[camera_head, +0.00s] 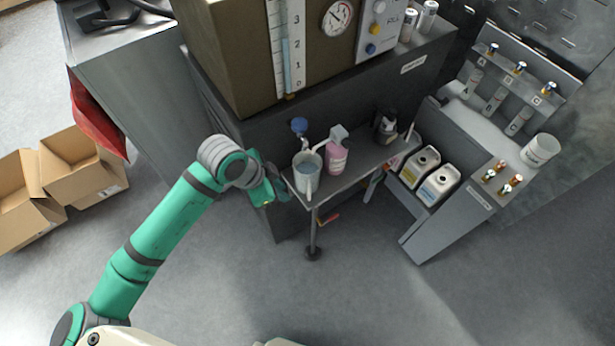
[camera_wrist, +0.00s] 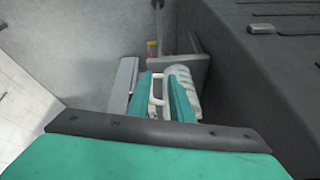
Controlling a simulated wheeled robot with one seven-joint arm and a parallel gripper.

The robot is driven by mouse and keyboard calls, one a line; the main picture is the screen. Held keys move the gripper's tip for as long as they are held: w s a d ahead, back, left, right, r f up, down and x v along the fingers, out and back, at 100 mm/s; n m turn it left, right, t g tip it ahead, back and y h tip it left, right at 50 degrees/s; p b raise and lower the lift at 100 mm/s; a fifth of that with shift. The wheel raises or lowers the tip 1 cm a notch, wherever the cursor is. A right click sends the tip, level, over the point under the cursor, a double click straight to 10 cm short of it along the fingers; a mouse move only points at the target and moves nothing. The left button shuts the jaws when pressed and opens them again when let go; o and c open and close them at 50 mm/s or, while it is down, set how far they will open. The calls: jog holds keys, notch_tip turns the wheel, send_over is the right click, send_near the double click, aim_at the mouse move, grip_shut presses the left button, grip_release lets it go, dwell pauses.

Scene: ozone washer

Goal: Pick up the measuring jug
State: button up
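The measuring jug (camera_head: 306,172) is a pale grey, open-topped vessel with a handle on its near side. It stands upright at the left end of a narrow grey shelf. My gripper (camera_head: 279,186) is just left of the jug in the head view. In the wrist view, the two teal fingers of my gripper (camera_wrist: 163,97) are apart, with the white jug handle (camera_wrist: 157,88) showing in the gap between them. The ribbed jug body (camera_wrist: 184,78) is partly hidden behind the right finger. I cannot tell whether a finger touches it.
A pink bottle (camera_head: 336,156) stands close to the jug's right, and a dark device (camera_head: 386,127) farther along the shelf (camera_head: 350,172). A blue knob (camera_head: 299,125) sticks out behind the jug. Two white canisters (camera_head: 428,175) stand lower right. The floor in front is clear.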

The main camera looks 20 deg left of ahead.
aim_at(308, 179)
jog(key=shift+m+g+h, duration=0.4)
jog(key=shift+m+h, duration=0.1)
jog(key=shift+m, duration=0.1)
jog(key=w+d+f, duration=0.1)
jog(key=d, duration=0.1)
jog(key=w+d+f, duration=0.1)
jog(key=d+f, duration=0.1)
jog(key=w+d+f, duration=0.1)
jog(key=f, duration=0.1)
jog(key=shift+w+d+f, duration=0.25)
jog(key=shift+w+d, duration=0.15)
jog(key=shift+w+d+f, duration=0.15)
jog(key=shift+f, duration=0.5)
jog(key=shift+c, duration=0.4)
grip_shut()
